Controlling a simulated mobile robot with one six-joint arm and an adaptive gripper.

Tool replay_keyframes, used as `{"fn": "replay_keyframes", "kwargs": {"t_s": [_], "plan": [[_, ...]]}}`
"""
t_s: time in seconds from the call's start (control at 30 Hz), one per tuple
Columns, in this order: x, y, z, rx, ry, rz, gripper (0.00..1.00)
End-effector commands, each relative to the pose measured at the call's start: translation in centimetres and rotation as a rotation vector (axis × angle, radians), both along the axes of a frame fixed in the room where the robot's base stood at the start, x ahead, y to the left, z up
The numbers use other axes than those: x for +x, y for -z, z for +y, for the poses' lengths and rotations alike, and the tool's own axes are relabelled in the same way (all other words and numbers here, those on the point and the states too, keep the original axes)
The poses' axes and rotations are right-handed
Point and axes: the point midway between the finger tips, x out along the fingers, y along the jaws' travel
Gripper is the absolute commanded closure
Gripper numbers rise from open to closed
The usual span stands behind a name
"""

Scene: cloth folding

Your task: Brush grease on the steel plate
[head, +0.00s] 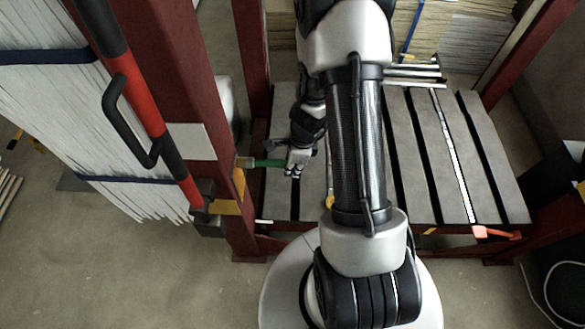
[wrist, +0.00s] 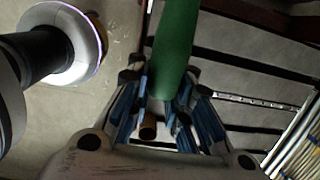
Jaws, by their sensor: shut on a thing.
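A green-handled tool, likely the brush (head: 268,163), points left from my gripper (head: 297,165) in the head view. In the wrist view its green handle (wrist: 176,45) runs up from between my blue-padded fingers (wrist: 165,112), which are shut on it. Its far left end lies close to the red post, and I cannot make out bristles or whether it touches. Grey steel plates (head: 408,160) lie side by side with dark gaps between them, below and right of my gripper. My arm hides part of them. No grease is clearly visible.
A red post (head: 178,100) and a red-and-black bar with a black handle (head: 130,120) stand left of my gripper. Strapped white strips (head: 100,130) lean farther left. An orange-red object (head: 495,233) lies at the front right edge. Stacked sheets (head: 480,45) are behind.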

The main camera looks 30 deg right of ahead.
Motion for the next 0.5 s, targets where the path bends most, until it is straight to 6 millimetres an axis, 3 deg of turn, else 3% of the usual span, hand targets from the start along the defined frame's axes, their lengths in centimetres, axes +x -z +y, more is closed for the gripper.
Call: {"fn": "replay_keyframes", "kwargs": {"t_s": [0.2, 0.5], "plan": [[1.4, -0.3, -1.0, 0.0, -0.001, 0.001, 1.0], [1.5, 0.1, -0.9, 0.0, -0.002, 0.0, 1.0]]}}
